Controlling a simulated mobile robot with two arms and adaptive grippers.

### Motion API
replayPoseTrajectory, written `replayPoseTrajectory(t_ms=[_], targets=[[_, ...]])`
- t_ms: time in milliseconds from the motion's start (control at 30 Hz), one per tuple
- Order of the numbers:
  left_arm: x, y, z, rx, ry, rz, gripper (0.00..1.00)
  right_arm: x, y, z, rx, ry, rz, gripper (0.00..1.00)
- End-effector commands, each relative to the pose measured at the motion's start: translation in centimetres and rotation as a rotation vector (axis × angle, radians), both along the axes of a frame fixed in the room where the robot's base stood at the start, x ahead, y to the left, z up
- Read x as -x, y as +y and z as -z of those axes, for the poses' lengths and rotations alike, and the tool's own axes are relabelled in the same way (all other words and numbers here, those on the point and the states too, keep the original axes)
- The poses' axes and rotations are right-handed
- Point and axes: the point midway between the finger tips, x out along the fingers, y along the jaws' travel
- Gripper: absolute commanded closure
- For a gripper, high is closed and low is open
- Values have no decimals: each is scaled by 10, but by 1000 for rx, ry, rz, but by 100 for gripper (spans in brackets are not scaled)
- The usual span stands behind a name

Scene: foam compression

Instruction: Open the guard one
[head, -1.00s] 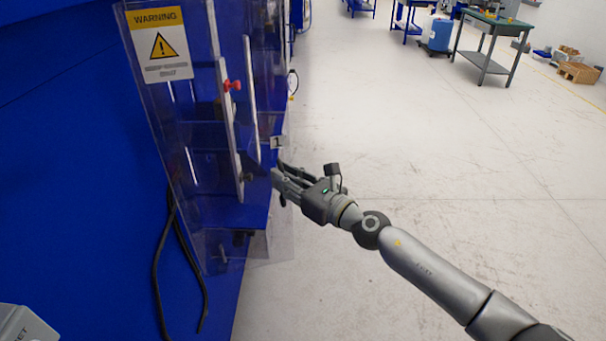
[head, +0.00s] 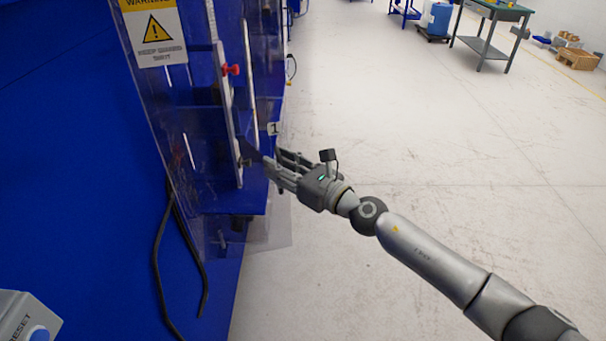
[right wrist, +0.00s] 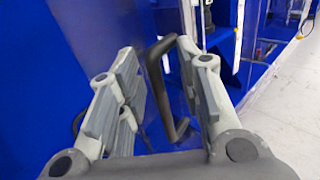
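The clear guard (head: 262,228) stands at the front of the blue machine, with a yellow-and-white warning sign (head: 157,33) on it. A small tag marked 1 (head: 273,128) is at its right edge. My right gripper (head: 268,165) is at this edge, just below the tag. In the right wrist view my right gripper (right wrist: 153,62) is open, with a black handle (right wrist: 157,85) between its two fingers. I cannot tell whether the fingers touch the handle. The handle is hard to make out in the head view. My left gripper is not in view.
A grey box with a blue button, marked RESET (head: 25,318), is at the lower left. A black cable (head: 162,270) hangs on the blue machine face (head: 75,150). A red knob (head: 231,70) is behind the guard. Open floor (head: 430,150) lies to the right.

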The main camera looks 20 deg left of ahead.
Motion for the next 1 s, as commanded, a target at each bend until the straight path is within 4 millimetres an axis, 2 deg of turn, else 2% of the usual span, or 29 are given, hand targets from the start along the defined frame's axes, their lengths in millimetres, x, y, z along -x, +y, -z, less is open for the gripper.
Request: replayPoseTrajectory(t_ms=[400, 600, 800, 1000], targets=[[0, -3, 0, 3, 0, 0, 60, 31, -71, 2, 0, 1, 6, 68], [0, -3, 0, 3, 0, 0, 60, 45, -97, 1, -2, 1, 6, 68], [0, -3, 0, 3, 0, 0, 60, 50, -107, 1, -1, 0, 5, 68], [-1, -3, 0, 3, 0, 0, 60, 50, -108, 1, -2, 0, 5, 68]])
